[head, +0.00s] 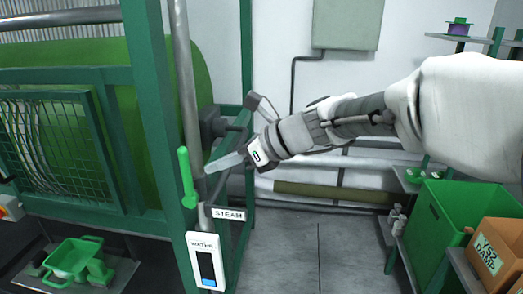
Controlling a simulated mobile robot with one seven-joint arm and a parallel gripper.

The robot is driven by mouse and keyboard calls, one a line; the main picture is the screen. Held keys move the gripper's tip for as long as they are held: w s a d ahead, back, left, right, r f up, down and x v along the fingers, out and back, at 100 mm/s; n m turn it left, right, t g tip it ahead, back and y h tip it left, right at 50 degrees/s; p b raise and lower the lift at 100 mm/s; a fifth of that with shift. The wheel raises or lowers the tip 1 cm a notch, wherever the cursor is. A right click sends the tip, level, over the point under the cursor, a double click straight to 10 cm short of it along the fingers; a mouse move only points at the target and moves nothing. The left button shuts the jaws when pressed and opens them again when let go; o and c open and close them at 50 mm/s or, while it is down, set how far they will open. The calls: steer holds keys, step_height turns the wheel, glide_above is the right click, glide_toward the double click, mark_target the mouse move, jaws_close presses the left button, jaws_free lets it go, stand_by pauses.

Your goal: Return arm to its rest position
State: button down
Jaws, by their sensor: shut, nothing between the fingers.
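My arm reaches in from the right side of the head view, and my gripper (210,168) is at its left end. The fingers are together and point left, with nothing seen between them. The fingertips are near a green lever handle (187,178) on the green machine frame. A small gap shows between tips and lever in the picture; the true distance in depth cannot be told. The lever stands nearly upright in front of a grey vertical pipe (183,75).
The green machine frame (150,110) fills the left. Below the lever are a STEAM label (229,214) and a WATER gauge (206,261). At right are a green crate (445,215) and a cardboard box (490,250). The grey floor (300,255) between is clear.

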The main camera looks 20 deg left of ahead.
steer(key=d+r, duration=0.6)
steer(key=s+d+f+n+t+h, duration=0.1)
steer(key=s+d+f+n+h, duration=0.3)
steer(key=d, duration=0.6)
steer(key=s+d+f+n+t+h, duration=0.2)
steer(key=s+d+f+n+h, duration=0.2)
steer(key=s+d+n, duration=0.2)
steer(key=s+d+f+n+t+h, duration=0.2)
steer(key=s+d+f+n+h, duration=0.1)
steer(key=d+n, duration=0.6)
steer(key=s+d+f, duration=0.1)
steer(key=s+d, duration=0.1)
steer(key=d, duration=0.2)
steer(key=shift+d+f+h, duration=0.35)
steer(key=shift+d+h, duration=0.05)
steer(key=shift+s, duration=0.2)
